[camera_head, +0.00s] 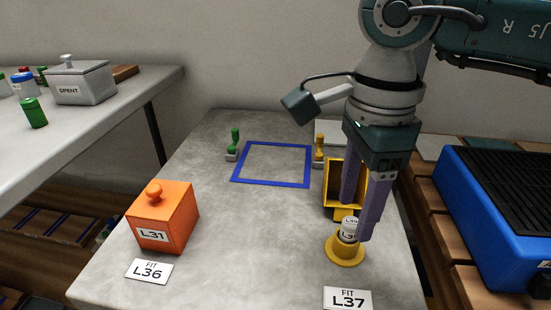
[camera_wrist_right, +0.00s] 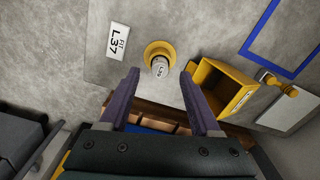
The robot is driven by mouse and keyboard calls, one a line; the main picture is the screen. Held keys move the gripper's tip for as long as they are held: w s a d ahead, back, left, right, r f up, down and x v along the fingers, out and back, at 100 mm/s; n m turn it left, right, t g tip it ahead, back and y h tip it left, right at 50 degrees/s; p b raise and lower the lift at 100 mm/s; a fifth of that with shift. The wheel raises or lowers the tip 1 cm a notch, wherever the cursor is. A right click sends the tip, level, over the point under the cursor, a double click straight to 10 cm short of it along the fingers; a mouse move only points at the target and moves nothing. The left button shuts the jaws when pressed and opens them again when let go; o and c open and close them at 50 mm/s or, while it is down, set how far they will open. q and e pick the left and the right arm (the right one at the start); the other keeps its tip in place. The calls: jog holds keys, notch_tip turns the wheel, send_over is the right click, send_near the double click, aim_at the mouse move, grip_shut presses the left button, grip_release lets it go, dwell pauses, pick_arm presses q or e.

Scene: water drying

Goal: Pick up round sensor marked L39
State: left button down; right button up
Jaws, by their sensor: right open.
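The round sensor (camera_head: 349,228) is a small white-grey cylinder with dark marking that appears to read L39. It sits upright on a yellow round stand (camera_head: 345,251), behind the FIT L37 card (camera_head: 348,298). My right gripper (camera_head: 356,218) is open and points down, its purple fingertips close around the sensor in the head view. In the right wrist view the sensor (camera_wrist_right: 159,68) lies in line with the gap between the fingertips (camera_wrist_right: 160,75), near their ends. I cannot tell whether a finger touches it. My left gripper is in neither view.
A yellow open box (camera_head: 335,203) stands just behind the stand, close to the right fingers. An orange lidded box (camera_head: 165,216) marked L31 is at left. A blue frame (camera_head: 272,185) and two stamp-like pieces lie farther back. A blue machine (camera_head: 485,215) is at right. The table middle is clear.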

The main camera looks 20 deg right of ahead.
aim_at(352, 222)
notch_tip(352, 222, down, 3)
jog(key=shift+f+b, duration=0.1)
jog(key=shift+b, duration=0.2)
grip_shut()
dwell(0.4)
